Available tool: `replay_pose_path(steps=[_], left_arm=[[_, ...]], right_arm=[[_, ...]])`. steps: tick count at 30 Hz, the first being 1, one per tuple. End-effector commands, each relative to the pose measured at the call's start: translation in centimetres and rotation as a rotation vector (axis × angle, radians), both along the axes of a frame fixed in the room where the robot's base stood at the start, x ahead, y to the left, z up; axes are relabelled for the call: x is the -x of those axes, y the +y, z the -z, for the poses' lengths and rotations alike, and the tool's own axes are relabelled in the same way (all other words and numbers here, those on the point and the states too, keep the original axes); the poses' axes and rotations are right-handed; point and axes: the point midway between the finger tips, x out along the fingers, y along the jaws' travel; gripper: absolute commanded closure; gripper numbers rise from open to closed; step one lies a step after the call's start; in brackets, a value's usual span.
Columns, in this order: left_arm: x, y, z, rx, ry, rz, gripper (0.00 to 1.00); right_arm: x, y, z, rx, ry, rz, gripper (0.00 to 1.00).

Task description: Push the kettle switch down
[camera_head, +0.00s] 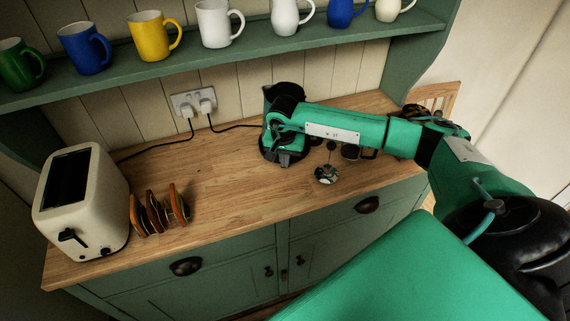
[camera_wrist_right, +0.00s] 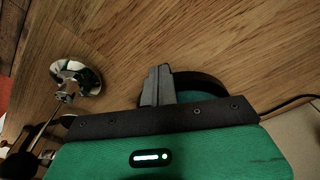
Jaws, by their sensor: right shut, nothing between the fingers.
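The kettle (camera_head: 284,90) is a dark shape at the back of the wooden worktop, mostly hidden behind my right arm in the head view. In the right wrist view, a dark curved rim with green inside, probably part of the kettle (camera_wrist_right: 203,83), shows just behind my fingers. My right gripper (camera_wrist_right: 158,84) is shut and empty, with its fingertips close to that rim; I cannot tell whether they touch it. In the head view the right gripper (camera_head: 284,158) points down at the kettle's front. The kettle switch cannot be made out. My left gripper is out of view.
A chrome-based stand (camera_head: 327,175) is right of the gripper, with dark items (camera_head: 351,152) behind it. A cream toaster (camera_head: 82,205) and toast rack (camera_head: 158,210) stand left. Cables run from the wall socket (camera_head: 194,102). Mugs line the shelf above. The worktop's middle is clear.

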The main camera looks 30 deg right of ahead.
Motion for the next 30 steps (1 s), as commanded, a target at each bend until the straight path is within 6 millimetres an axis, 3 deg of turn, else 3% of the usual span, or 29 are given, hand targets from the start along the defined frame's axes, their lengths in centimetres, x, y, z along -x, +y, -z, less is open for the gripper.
replay_pose_path(steps=[11,21,26,30], left_arm=[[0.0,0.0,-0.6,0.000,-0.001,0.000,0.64],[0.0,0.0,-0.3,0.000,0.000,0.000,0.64],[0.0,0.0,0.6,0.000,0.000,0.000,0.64],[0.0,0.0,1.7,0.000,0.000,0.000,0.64]], right_arm=[[2.1,2.1,-1.1,0.000,0.000,-0.001,1.00],[2.1,2.2,-1.3,0.000,0.000,0.000,1.00],[2.2,2.3,-3.2,0.000,-0.004,-0.001,1.00],[2.4,2.5,-6.3,0.001,-0.006,-0.001,1.00]])
